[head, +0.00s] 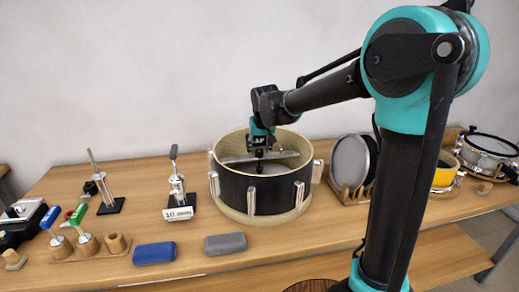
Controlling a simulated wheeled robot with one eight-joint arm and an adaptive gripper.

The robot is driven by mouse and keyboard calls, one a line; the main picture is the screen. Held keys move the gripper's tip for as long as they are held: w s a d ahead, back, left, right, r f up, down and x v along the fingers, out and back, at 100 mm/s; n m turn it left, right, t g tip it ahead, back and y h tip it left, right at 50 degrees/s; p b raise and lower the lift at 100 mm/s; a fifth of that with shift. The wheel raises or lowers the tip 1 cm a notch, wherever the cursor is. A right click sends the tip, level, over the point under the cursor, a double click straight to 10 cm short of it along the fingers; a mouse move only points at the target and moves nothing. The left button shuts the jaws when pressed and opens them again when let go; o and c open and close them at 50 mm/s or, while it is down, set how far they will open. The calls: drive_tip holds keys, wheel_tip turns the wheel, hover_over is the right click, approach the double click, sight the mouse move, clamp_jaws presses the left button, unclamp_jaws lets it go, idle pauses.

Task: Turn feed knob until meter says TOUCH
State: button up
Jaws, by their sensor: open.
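My gripper (260,150) points down over the middle of a dark drum shell (237,194) with a pale wooden inside and upright silver lugs. A grey bar (287,155) lies across the shell's opening, just by the gripper. The gripper's jaws are open but small in this view. A small dark part shows under the jaws inside the shell. I cannot tell whether it is the feed knob or whether the jaws touch it. No meter reading can be made out.
A lever tool (177,187) with a "10 mm" label and a metal post on a black base (112,206) stand left. A blue block (154,253) and grey block (225,243) lie in front. Round discs (350,161) stand in a rack right of the shell.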

drive_tip(key=v, duration=1.2)
drive_tip(key=shift+s, duration=0.1)
